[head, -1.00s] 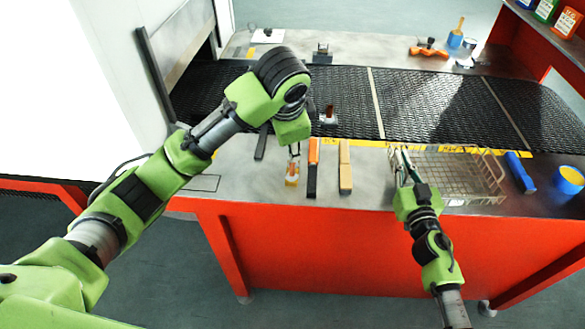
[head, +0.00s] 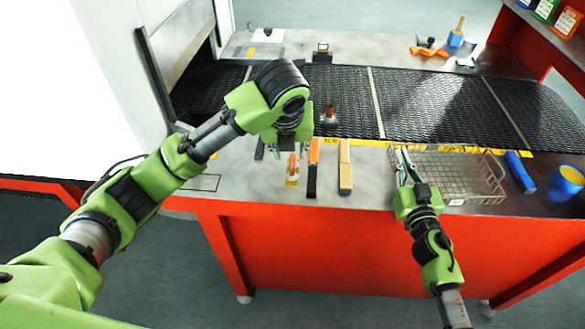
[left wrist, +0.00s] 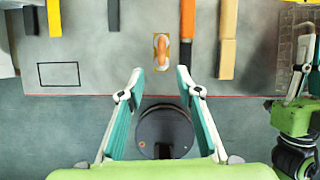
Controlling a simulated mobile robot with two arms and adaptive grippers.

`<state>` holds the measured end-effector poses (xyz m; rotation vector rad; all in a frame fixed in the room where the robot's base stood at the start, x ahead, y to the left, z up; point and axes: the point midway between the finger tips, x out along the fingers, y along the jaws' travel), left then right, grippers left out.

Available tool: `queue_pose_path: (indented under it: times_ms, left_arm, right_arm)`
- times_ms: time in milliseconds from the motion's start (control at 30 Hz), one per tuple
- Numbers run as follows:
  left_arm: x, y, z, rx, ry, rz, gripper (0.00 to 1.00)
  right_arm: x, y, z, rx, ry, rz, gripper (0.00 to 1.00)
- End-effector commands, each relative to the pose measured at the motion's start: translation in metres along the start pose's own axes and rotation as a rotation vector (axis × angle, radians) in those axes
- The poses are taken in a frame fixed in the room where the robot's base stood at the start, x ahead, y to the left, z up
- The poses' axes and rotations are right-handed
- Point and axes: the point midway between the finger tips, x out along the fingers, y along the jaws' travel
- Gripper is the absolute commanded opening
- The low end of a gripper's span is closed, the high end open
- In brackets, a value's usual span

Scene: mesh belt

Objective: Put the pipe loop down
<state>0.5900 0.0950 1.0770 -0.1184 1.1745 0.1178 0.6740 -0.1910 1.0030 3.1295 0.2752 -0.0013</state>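The pipe loop (head: 292,164), orange with a pale part, rests on a small yellow-tan patch on the steel counter. The left wrist view also shows the loop (left wrist: 160,48) beyond the fingertips. My left gripper (head: 291,150) is open and empty above the loop; its two fingers stand well apart in the left wrist view (left wrist: 159,78), with clear space between them and the loop. My right gripper (head: 399,157) is at the left end of the wire basket (head: 465,175); its fingers look apart, with nothing clearly held between them.
A black-and-orange tool (head: 312,170) and a tan wooden-looking bar (head: 345,168) lie close right of the loop. The black mesh belt (head: 420,100) runs behind the counter strip. A blue roll (head: 520,172) and a blue cup (head: 567,182) are at the right.

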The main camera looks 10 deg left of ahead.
Motion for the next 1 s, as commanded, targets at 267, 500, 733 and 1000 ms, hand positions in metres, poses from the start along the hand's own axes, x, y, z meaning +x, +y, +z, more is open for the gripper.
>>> queue_pose_path:
  times_ms: [267,500,733,1000]
  left_arm:
    - [0.024,0.0,-0.002,0.085,0.004,0.001,0.32]
    - [0.062,0.0,-0.002,0.082,0.003,0.001,0.32]
    - [0.08,-0.001,-0.004,0.082,0.003,0.0,0.32]
    - [0.116,-0.003,-0.005,0.08,0.002,0.0,0.32]
  right_arm:
    - [0.0,0.0,-0.001,0.0,0.001,0.0,0.0]
    - [0.0,0.0,-0.001,0.0,0.001,0.0,0.0]
    - [0.0,0.0,-0.001,0.0,0.001,0.0,0.0]
    - [0.0,0.0,-0.001,0.0,0.001,0.0,0.0]
